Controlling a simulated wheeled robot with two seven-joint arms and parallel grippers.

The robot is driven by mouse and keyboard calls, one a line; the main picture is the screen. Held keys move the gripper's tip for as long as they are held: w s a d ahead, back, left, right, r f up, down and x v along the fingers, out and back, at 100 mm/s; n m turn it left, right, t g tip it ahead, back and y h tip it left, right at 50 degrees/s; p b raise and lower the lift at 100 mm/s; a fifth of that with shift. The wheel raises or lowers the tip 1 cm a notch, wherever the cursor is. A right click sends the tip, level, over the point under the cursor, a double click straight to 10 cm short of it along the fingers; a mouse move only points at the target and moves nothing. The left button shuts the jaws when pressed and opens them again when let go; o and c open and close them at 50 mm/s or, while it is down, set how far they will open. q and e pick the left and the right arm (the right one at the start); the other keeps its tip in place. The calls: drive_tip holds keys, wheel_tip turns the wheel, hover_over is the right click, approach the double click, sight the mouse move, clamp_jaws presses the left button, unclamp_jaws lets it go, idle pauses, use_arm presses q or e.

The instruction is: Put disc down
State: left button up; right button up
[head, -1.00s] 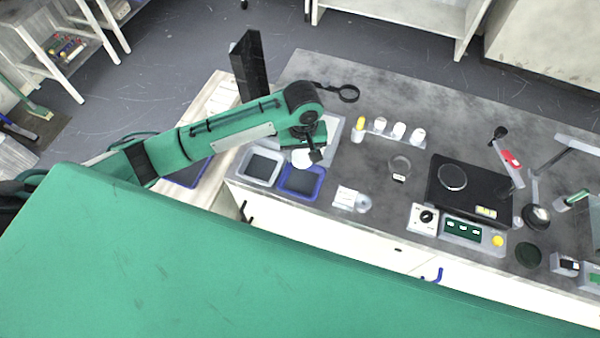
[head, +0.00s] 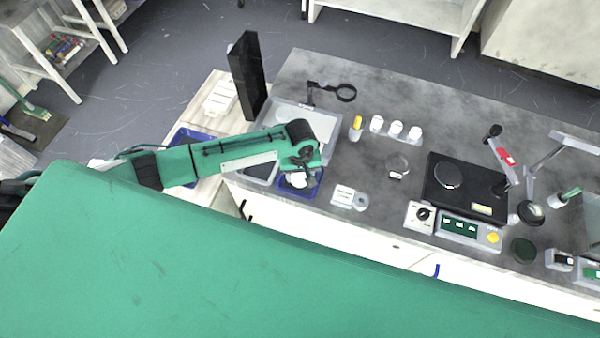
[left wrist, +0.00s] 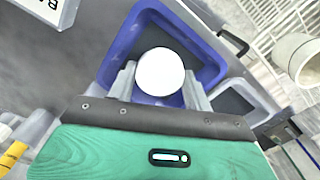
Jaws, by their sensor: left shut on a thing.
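The white round disc (left wrist: 160,72) is between the fingers of my left gripper (left wrist: 160,88) in the left wrist view. The gripper is shut on it. In the head view my left gripper (head: 299,183) hangs over the blue tray (head: 313,190), with part of the disc (head: 297,180) showing pale below it. The blue tray's wall (left wrist: 112,62) surrounds the disc in the left wrist view. I cannot tell whether the disc touches the tray floor. My right gripper is out of view.
A grey tray (head: 262,172) lies left of the blue one, partly behind my arm. A larger pale tray (head: 322,125) lies behind. A white labelled card (head: 343,195) is to the right. White jars (head: 396,128) and a black polishing machine (head: 455,185) stand farther right.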

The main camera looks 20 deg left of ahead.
sight(300, 176)
use_arm(q)
drive_tip(key=o, duration=1.1)
drive_tip(key=shift+f, duration=0.15)
wheel_tip(300, 176, up, 12)
drive_tip(key=shift+r+b, duration=0.2)
drive_tip(key=shift+b, duration=0.35)
